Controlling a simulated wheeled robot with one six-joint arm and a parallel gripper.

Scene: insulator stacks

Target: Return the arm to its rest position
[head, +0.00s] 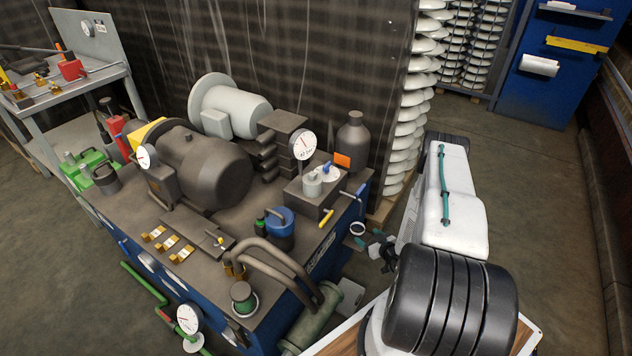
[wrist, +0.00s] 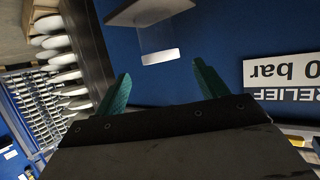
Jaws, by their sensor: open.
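My gripper (head: 366,239) is at the right end of the blue machine bench (head: 262,328) in the head view, low beside its side panel. It looks small and dark there, with greenish fingertips. In the wrist view my gripper (wrist: 163,84) shows two green fingers spread wide apart with nothing between them. Beyond them is the blue panel (wrist: 225,35), with a grey ledge (wrist: 150,10) and a white strip. My white arm with its teal line extends at the right of the head view.
The bench top carries a motor (head: 208,170), a gauge (head: 303,146), a dark bottle (head: 353,135) and bent pipes. Insulator stacks (head: 408,115) stand behind the gripper. A white sign reading "RELIEF" and "0 bar" (wrist: 283,82) is upside down at right. Open floor (head: 550,170) lies at right.

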